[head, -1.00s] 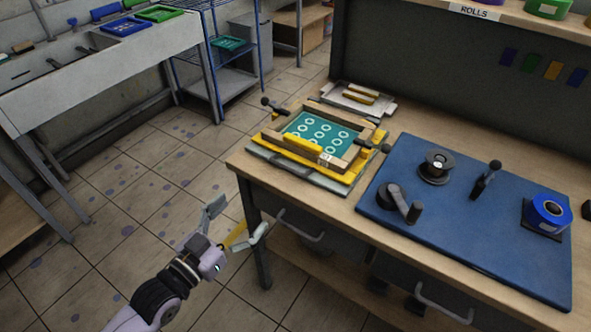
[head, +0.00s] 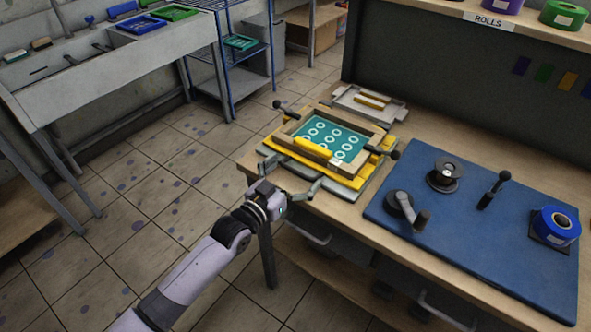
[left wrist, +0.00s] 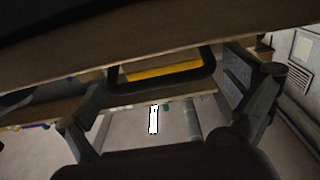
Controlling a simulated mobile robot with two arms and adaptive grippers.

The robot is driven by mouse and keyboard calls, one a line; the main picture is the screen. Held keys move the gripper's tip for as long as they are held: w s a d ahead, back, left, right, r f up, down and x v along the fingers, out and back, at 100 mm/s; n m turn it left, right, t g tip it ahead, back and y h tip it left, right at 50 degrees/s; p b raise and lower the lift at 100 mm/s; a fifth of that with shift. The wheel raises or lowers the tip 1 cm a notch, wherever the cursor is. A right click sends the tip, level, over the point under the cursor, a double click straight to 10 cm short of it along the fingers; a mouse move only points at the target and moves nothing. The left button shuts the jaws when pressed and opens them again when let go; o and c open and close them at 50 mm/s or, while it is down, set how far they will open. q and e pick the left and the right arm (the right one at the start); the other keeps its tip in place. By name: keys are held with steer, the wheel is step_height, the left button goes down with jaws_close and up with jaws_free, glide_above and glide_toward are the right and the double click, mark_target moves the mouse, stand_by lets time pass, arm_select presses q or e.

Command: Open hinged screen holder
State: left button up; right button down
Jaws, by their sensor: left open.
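The hinged screen holder (head: 349,182) is a yellow frame on a grey base at the bench's near left corner. A wood-framed teal screen (head: 335,139) with white rings lies in it, and the holder looks lowered. Black ball knobs (head: 278,104) stand at its sides. My left gripper (head: 290,175) is open at the holder's near left edge, its fingers spread along that edge. Contact cannot be told. The left wrist view shows the two fingers (left wrist: 165,115) apart, with a dark loop and a yellow strip (left wrist: 163,70) beyond them. My right gripper is not in view.
A blue mat (head: 476,235) with a crank, a lever and a blue tape roll (head: 556,226) lies to the right. A grey tray (head: 372,102) sits behind the holder. Drawer handles (head: 308,236) stick out below the bench edge. The tiled floor at left is open.

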arm_select(q)
steer(key=shift+w+d, duration=0.1)
steer(key=c, duration=1.4)
steer(key=shift+o, duration=0.2)
steer(key=shift+r, duration=0.1)
